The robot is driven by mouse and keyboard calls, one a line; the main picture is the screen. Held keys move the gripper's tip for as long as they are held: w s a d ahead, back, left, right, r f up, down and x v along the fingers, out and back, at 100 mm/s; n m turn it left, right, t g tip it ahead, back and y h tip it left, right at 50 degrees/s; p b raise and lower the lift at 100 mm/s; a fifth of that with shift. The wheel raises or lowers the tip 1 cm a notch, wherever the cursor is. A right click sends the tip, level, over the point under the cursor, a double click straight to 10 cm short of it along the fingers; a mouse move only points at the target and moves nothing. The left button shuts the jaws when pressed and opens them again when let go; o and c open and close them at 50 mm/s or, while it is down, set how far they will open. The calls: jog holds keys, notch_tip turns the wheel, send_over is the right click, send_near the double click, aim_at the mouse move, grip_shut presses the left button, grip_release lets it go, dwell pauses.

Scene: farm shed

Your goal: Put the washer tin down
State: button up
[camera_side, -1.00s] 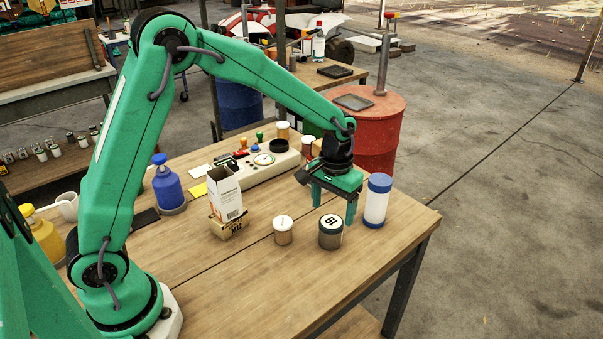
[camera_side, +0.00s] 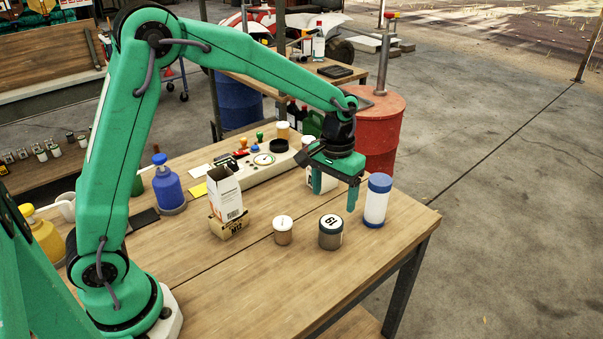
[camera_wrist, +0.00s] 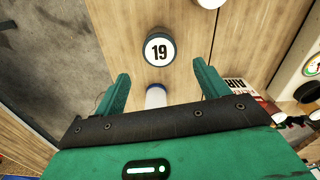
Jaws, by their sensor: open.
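A squat round tin with a white lid marked 19 (camera_side: 331,238) stands upright on the wooden table (camera_side: 280,290). It also shows in the wrist view (camera_wrist: 159,46), beyond the fingertips. My gripper (camera_side: 335,200) is open and empty. It hangs above and behind the tin, apart from it. In the wrist view, both fingers of my gripper (camera_wrist: 160,72) are spread with nothing held between them. No label naming washers can be read on the tin.
A white bottle with a blue cap (camera_side: 376,205) stands close to the right of my gripper. A small white-lidded jar (camera_side: 283,232) is left of the tin. A white carton sits on a cardboard box (camera_side: 228,228) farther left. The front of the table is clear.

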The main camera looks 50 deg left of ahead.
jog(key=s+a+r+t, duration=0.3)
jog(key=s+a+r, duration=0.1)
jog(key=s+r, duration=0.55)
jog(key=s+a+r+m+t, duration=0.1)
jog(key=s, duration=0.5)
jog(key=s+a+r+t, duration=0.1)
jog(key=s, duration=0.6)
jog(key=shift+a+r+m+t, duration=0.25)
jog(key=shift+m+t, duration=0.05)
jog(key=shift+m, duration=0.1)
jog(key=shift+s, duration=0.1)
dwell(0.4)
